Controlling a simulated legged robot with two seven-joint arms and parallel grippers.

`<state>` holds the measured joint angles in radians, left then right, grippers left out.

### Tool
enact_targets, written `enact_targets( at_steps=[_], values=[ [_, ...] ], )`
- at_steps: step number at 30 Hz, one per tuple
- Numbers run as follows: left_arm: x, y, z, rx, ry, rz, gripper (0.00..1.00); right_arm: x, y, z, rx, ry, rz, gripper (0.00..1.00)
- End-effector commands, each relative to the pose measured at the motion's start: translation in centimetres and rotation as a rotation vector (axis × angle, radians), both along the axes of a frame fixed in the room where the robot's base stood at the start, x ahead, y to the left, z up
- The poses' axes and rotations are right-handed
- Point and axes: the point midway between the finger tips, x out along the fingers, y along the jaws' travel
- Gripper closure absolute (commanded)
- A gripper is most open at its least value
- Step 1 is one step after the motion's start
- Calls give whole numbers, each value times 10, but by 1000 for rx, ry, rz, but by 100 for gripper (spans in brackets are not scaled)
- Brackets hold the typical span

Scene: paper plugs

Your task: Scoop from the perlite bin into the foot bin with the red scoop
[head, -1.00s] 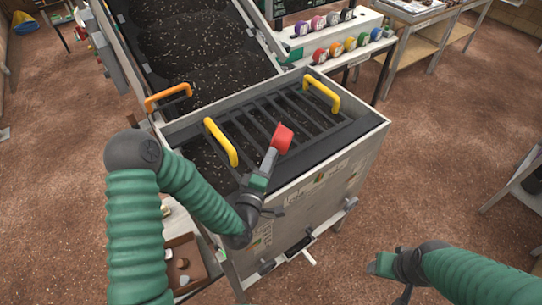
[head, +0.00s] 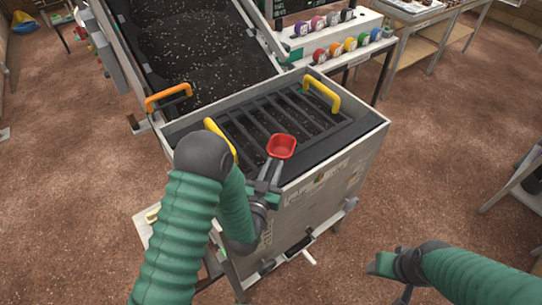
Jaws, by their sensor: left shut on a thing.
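The red scoop (head: 281,147) is over the near right part of a grated bin (head: 345,150), which may be the foot bin. Its bowl faces up towards me and looks red and empty inside. My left gripper (head: 266,187) is shut on the scoop's handle at the bin's near edge. Dark mix with white flecks shows under the grate. My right gripper (head: 386,266) is away from the bin, low on the right, with nothing seen in it; its jaws are too unclear to read. I cannot pick out a separate perlite bin.
A sloping trough (head: 122,45) of dark, white-flecked mix rises behind the grated bin. Yellow handles (head: 322,91) and an orange handle (head: 168,97) stand up around the bin. A rack of coloured knobs (head: 350,43) is behind right. Open floor lies to the right.

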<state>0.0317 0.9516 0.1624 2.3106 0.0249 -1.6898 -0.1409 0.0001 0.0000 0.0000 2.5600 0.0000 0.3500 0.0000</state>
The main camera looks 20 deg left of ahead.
Motion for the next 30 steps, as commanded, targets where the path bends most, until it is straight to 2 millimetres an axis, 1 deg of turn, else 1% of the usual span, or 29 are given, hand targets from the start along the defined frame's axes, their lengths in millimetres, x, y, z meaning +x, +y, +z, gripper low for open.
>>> enact_targets(
  at_steps=[7,15,17,30],
  values=[
    [0,1,5,-7,-3,2,100,0,0,3,0,0,0,42],
    [0,0,37,-9,-4,1,100,0,0,25,0,0,0,42],
    [0,0,42,-9,-4,1,100,0,0,28,0,0,0,42],
    [0,0,41,-11,-2,1,100,0,0,26,0,0,0,42]
  ],
)
